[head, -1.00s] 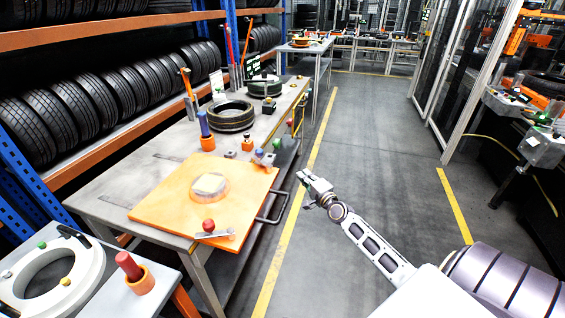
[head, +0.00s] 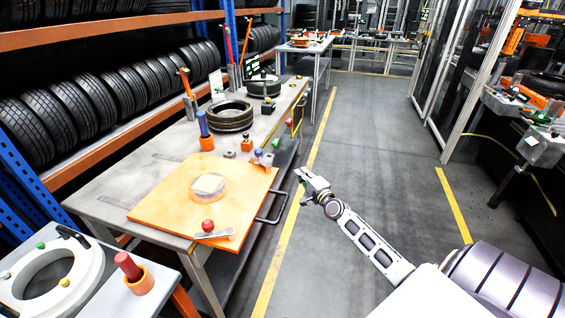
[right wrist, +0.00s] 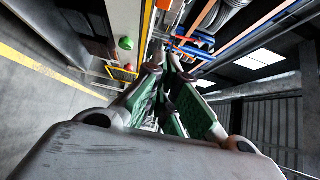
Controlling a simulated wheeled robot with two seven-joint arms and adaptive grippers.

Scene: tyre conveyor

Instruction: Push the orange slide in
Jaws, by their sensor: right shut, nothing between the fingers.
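The orange slide (head: 170,212) is a flat orange board. It lies on the grey workbench and juts out past its right edge. A dark bar handle (head: 272,219) stands out from its right side. A clear round dish with a pale block (head: 209,184) sits on the board. My right gripper (head: 299,173) is over the floor, just right of the slide's far right corner and apart from the handle in the picture. Its green-padded fingers show in the right wrist view (right wrist: 164,68), shut and empty. My left gripper is not in view.
A red knob (head: 208,225) with a grey lever is at the board's near edge. Blue and red posts in orange cups and a tyre (head: 229,116) stand on the bench (head: 125,175). Tyre racks are at left. The floor aisle (head: 375,150) at right is clear.

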